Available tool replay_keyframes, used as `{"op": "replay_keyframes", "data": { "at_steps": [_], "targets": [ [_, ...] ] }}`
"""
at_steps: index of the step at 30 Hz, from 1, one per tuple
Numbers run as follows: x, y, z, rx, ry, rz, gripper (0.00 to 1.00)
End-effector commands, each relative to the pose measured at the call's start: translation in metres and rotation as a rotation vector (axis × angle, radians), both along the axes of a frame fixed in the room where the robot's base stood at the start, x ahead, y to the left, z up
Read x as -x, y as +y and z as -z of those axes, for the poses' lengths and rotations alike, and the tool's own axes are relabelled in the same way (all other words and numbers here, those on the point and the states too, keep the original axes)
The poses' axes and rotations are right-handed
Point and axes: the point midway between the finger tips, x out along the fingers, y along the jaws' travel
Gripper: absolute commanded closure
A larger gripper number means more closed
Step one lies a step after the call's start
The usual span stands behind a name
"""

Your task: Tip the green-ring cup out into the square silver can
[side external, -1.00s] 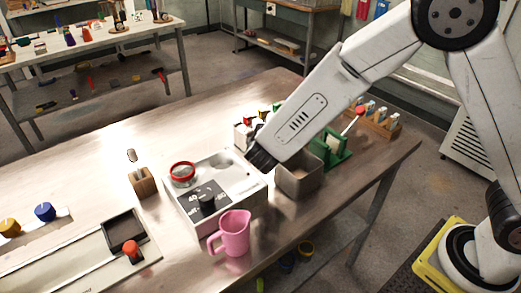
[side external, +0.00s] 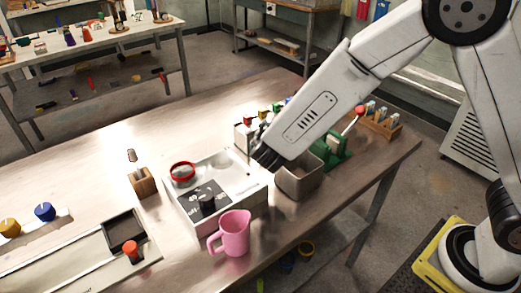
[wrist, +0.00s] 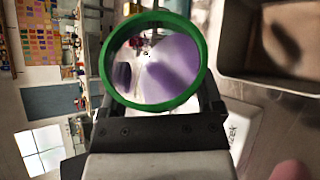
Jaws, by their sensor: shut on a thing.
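The green-ring cup (wrist: 104,75) fills the middle of the wrist view, its mouth facing the camera, with a purple patch inside. I cannot tell whether the purple is contents or the view through the wall. My gripper (wrist: 155,108) is shut on the cup. In the side view my gripper (side external: 264,154) is just left of the square silver can (side external: 298,187), near its rim, and the cup is not clearly visible there. The can stands upright and open; in the wrist view its rim and inside (wrist: 275,72) show at upper right, apart from the cup.
A white box (side external: 226,170) with a red ring (side external: 182,171) and a dark knob stands left of the can. A pink pitcher (side external: 234,233) stands in front. A green stand (side external: 334,153) and a wooden rack (side external: 380,122) are behind, right of the can. The left table has free room.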

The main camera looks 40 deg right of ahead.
Motion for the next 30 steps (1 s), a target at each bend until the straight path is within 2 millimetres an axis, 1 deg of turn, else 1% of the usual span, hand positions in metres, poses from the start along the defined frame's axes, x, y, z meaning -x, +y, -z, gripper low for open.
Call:
{"op": "replay_keyframes", "data": {
  "at_steps": [11,30],
  "targets": [
    [0.0001,0.0006,-0.0034,-0.033,-0.040,-0.001,0.87],
    [0.0006,0.0002,0.0011,-0.085,-0.100,-0.001,0.87]
  ]
}}
